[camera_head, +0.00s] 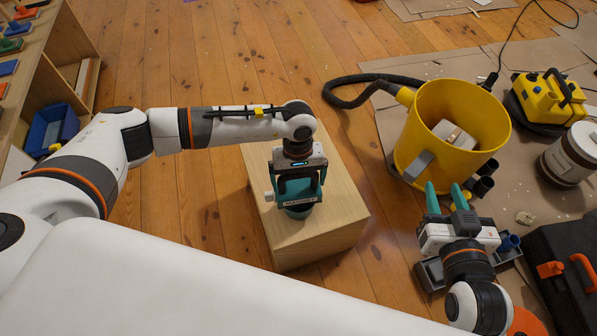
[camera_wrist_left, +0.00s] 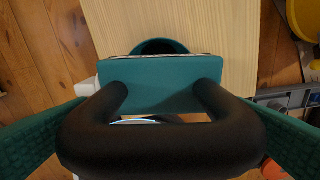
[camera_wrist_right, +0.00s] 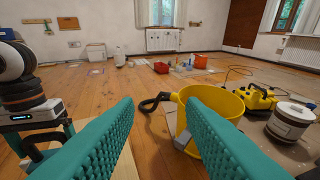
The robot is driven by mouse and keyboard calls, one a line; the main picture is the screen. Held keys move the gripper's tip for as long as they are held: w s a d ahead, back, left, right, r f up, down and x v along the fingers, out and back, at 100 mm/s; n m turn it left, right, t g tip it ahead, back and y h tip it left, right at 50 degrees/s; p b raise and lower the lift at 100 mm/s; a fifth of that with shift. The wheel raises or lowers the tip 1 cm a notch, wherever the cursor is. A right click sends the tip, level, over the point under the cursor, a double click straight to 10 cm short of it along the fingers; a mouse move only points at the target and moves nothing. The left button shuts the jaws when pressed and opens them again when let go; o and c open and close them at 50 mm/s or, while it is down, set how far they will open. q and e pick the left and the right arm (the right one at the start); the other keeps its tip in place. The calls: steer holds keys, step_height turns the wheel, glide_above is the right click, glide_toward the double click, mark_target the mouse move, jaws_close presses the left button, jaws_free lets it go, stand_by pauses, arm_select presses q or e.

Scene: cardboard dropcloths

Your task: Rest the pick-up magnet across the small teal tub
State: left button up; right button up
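The small teal tub (camera_head: 299,212) stands upright on a pale wooden box, mostly hidden under the magnet; its dark mouth (camera_wrist_left: 160,46) shows past the magnet's edge in the left wrist view. The pick-up magnet (camera_head: 299,201), a teal bar with a black loop handle (camera_wrist_left: 160,145), lies across the tub's top; whether it fully touches the rim is hard to tell. My left gripper (camera_head: 298,187) points down with its fingers spread wide on either side of the handle, seemingly not squeezing it. My right gripper (camera_head: 446,192) is open and empty, to the right near the yellow bucket.
The wooden box (camera_head: 345,215) has bare top around the tub. A yellow bucket (camera_head: 412,150) with a black hose stands right. A yellow machine (camera_head: 545,98), a white-and-brown can (camera_head: 574,152) and a black case (camera_head: 565,250) lie further right. A shelf (camera_head: 75,45) stands left.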

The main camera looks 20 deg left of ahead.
arm_select(q)
steer(key=r, duration=0.3)
steer(key=w+r+p, duration=0.1)
steer(key=r, duration=0.3)
steer(key=r+p, duration=0.1)
steer(key=r, duration=0.3)
steer(key=shift+w+a, duration=0.15)
steer(key=shift+a, duration=0.1)
steer(key=shift+r+p, duration=0.3)
steer(key=shift+r, duration=0.2)
arm_select(e)
steer(key=s+d+f+g+h, duration=0.2)
steer(key=s+d+f+g, duration=0.1)
steer(key=s+f+g, duration=0.3)
steer(key=shift+s+f+g, duration=0.4)
steer(key=shift+s+f, duration=0.2)
steer(key=shift+f, duration=0.3)
